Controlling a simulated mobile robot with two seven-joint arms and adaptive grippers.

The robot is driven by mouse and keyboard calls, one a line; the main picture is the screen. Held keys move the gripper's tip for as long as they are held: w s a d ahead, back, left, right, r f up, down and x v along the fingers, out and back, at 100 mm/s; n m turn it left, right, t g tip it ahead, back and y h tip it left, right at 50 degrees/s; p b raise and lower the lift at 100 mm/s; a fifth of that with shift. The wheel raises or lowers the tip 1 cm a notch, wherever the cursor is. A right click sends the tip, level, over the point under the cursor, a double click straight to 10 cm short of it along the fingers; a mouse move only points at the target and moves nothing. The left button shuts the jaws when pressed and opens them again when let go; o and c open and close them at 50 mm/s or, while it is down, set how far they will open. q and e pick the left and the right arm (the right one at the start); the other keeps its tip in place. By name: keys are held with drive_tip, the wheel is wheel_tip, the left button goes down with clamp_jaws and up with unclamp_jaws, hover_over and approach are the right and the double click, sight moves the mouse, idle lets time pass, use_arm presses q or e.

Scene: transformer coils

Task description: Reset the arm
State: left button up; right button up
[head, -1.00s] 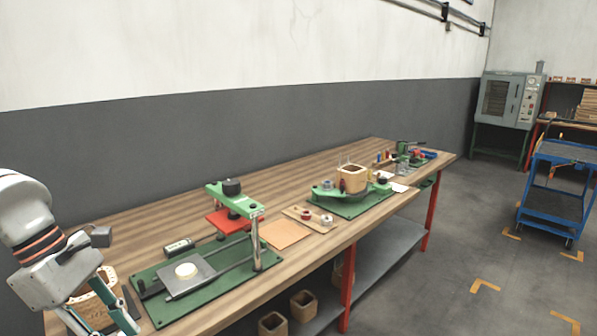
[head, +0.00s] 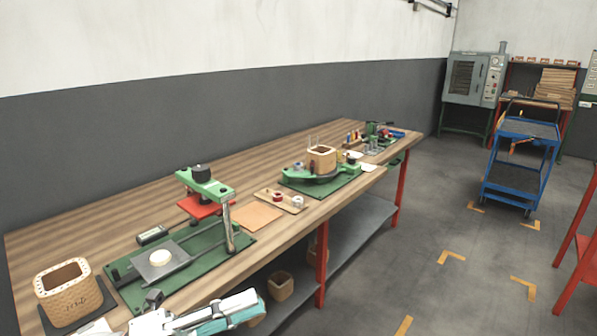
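My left gripper (head: 240,308) shows at the bottom edge, off the front of the workbench, low and to the right of a square wicker-like coil (head: 68,294). The gripper is apart from the coil, and no object shows in it. Its fingers are seen side-on and overlap, so how far they are parted is unclear. The coil stands upright on a dark plate at the bench's near left end, its open top ringed with small holes. My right gripper is not in view.
A green press (head: 205,190) stands on a green base beside the coil. Further along the workbench (head: 120,222) are a winding fixture with another coil (head: 322,160) and small tools. A blue cart (head: 522,165) stands on the floor at right. Red legs rise at the right edge.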

use_arm(q)
drive_tip(key=w+a+f+n+t+y, duration=0.2)
drive_tip(key=a+f+n+t+y, duration=0.3)
drive_tip(key=f+n, duration=0.45)
drive_tip(key=w+a+f+n+t+y, duration=0.2)
drive_tip(key=f+n+t+y, duration=0.4)
drive_tip(key=n, duration=0.6)
drive_tip(key=s+a+f+n+g+y, duration=0.2)
drive_tip(key=s+f+n, duration=0.3)
drive_tip(key=f, duration=0.6)
drive_tip(key=s+a+f+n+g+y, duration=0.2)
drive_tip(key=s+f+n+g+y, duration=0.2)
drive_tip(key=s+f, duration=0.6)
wheel_tip(320, 180, down, 2)
drive_tip(key=shift+f+n+g+p, duration=0.2)
drive_tip(key=shift+n+g+p, duration=0.25)
drive_tip(key=shift+n, duration=0.6)
